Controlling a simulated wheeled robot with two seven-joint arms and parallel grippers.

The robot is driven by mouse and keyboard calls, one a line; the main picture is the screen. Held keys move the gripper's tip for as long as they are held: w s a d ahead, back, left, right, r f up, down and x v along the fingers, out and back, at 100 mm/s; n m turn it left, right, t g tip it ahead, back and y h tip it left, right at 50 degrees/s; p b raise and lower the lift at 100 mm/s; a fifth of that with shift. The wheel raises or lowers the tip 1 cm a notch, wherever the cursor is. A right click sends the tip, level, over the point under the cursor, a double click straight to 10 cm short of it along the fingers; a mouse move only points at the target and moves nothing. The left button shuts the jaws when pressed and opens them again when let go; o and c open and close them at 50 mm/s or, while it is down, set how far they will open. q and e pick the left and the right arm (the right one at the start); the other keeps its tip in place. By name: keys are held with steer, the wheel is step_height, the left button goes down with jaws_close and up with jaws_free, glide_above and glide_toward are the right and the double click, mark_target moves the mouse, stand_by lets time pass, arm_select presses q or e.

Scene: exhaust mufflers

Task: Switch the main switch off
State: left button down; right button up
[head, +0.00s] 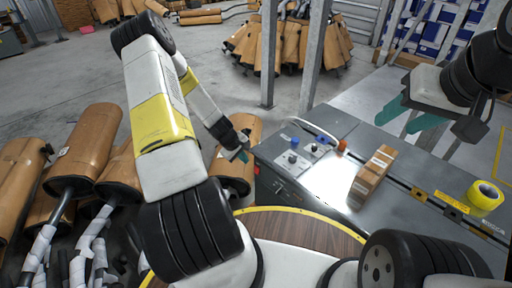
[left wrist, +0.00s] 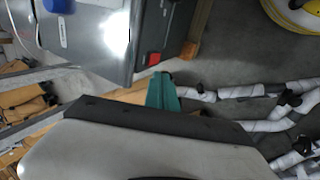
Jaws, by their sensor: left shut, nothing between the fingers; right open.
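The main switch appears to be the small red part (head: 257,170) on the left side of the grey machine cabinet (head: 410,190). My left gripper (head: 242,156) is shut and empty beside the cabinet's left corner. Its teal fingers (left wrist: 163,92) are close to the red part, with a small gap in the picture; whether they touch it is unclear. The switch's position cannot be read. My right gripper (head: 408,114) is open and empty above the cabinet's far right.
On the cabinet top are a control panel (head: 304,152) with knobs, a cardboard box (head: 372,177) and a yellow tape roll (head: 484,197). Metal posts (head: 312,50) rise behind the cabinet.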

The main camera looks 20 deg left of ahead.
arm_select(q)
steer(key=shift+v, duration=1.05)
steer(key=shift+w+d+r, duration=0.1)
steer(key=shift+w, duration=0.1)
steer(key=s+d+r+m, duration=0.2)
steer(key=d+r+m, duration=0.1)
steer(key=r, duration=0.7)
steer(key=s+d+r+m, duration=0.1)
steer(key=d+r+m, duration=0.1)
steer(key=r, duration=0.7)
steer(key=s+d+r+m, duration=0.2)
steer(key=d+r+m, duration=0.1)
steer(key=r, duration=0.7)
steer(key=s+d+r+m+t, duration=0.1)
steer(key=s+r+m, duration=0.1)
steer(key=s+r, duration=0.5)
steer(key=s+d+r+m, duration=0.2)
steer(key=s+r, duration=0.5)
steer(key=s, duration=0.6)
steer(key=shift+s+m+t, duration=0.25)
steer(key=shift+m+t, duration=0.05)
steer(key=shift+t, duration=0.1)
steer(key=shift+d, duration=0.1)
